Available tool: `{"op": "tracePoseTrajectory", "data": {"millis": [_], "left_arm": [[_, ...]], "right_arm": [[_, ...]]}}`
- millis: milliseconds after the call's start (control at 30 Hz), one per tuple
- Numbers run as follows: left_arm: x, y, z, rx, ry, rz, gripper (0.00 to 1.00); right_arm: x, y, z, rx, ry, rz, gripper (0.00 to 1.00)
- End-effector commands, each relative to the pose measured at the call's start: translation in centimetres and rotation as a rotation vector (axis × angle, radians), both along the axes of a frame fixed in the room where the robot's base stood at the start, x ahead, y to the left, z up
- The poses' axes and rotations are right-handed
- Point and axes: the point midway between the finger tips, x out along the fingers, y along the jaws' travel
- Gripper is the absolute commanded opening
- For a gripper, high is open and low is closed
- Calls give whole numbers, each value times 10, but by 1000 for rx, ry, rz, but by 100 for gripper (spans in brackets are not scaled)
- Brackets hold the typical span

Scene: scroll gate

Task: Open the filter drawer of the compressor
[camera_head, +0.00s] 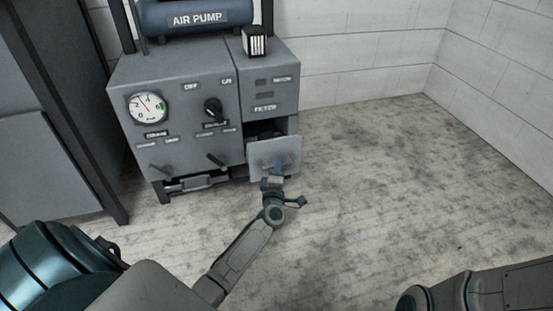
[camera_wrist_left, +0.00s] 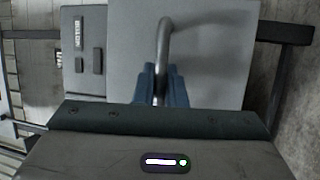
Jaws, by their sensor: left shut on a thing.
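The compressor (camera_head: 180,95) is a grey cabinet with a gauge, a black knob and a blue tank labelled AIR PUMP on top. Its filter drawer (camera_head: 290,150) is at the lower right, under the FILTER label, and stands pulled out, with a dark opening above its front. The drawer front (camera_wrist_left: 215,60) fills much of the left wrist view. My left gripper (camera_head: 277,168) is at the drawer front; its blue fingers are shut on the curved grey handle (camera_wrist_left: 164,40). The fingers partly hide the handle. My right gripper is out of view.
A small black-and-white striped block (camera_head: 255,41) sits on top of the cabinet's right part. Lever handles (camera_head: 217,160) stick out from the lower left front. A dark grey cabinet (camera_head: 55,120) stands at the left. The floor (camera_head: 400,170) to the right is clear up to the white wall.

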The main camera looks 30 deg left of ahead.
Motion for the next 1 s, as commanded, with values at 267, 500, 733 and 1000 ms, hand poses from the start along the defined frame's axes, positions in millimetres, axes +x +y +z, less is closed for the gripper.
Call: {"op": "tracePoseTrajectory", "data": {"millis": [267,500,733,1000], "left_arm": [[-21,-25,2,-1,1,-1,0],[-22,-26,1,0,0,-1,0],[-22,-26,1,1,-1,-1,32],[-22,-26,2,0,-1,0,32]], "right_arm": [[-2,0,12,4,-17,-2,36],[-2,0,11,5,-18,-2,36],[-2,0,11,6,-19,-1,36],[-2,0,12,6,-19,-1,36]]}}
